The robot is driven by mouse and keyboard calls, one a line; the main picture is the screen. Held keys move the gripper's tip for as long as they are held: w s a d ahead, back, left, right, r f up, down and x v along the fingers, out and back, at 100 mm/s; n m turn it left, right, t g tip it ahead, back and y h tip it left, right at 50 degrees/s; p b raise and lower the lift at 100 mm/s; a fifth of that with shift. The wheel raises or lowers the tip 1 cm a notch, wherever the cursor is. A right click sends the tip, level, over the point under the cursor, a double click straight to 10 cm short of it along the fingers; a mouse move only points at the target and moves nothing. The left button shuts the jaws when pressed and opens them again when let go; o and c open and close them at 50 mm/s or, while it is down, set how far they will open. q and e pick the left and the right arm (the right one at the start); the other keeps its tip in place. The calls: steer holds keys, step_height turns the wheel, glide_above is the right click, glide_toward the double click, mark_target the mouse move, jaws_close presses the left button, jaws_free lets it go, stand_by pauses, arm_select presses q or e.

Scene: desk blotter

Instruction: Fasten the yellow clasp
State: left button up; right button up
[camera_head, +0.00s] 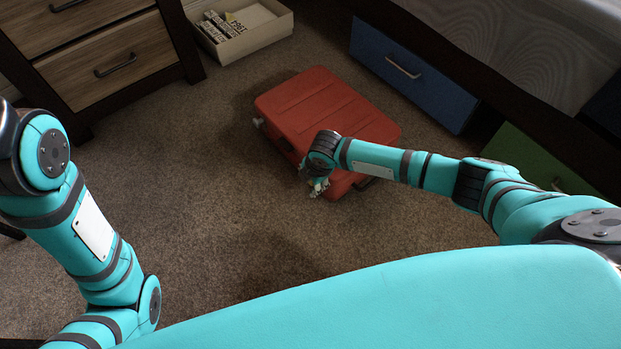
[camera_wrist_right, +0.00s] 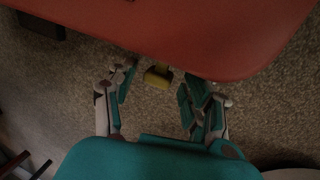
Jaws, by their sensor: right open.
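A red case (camera_head: 320,112) lies flat on the carpet in the middle of the head view. Its red edge (camera_wrist_right: 170,35) fills the top of the right wrist view. The yellow clasp (camera_wrist_right: 158,76) sticks out below that edge. My right gripper (camera_head: 318,188) is at the near side of the case. In the wrist view my right gripper (camera_wrist_right: 153,92) is open, with one finger on each side of the clasp. I cannot tell whether either finger touches it. In the head view the clasp is mostly hidden by the gripper. My left gripper is out of view.
A wooden drawer unit (camera_head: 90,50) stands at the upper left. A pale box (camera_head: 245,40) with small items sits behind the case. A blue drawer (camera_head: 410,72) and a green drawer (camera_head: 535,160) line the right side. Carpet left of the case is clear.

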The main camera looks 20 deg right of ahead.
steer(key=shift+r, duration=0.15)
steer(key=v, duration=1.1)
steer(key=shift+r, duration=0.35)
steer(key=shift+s+d, duration=0.1)
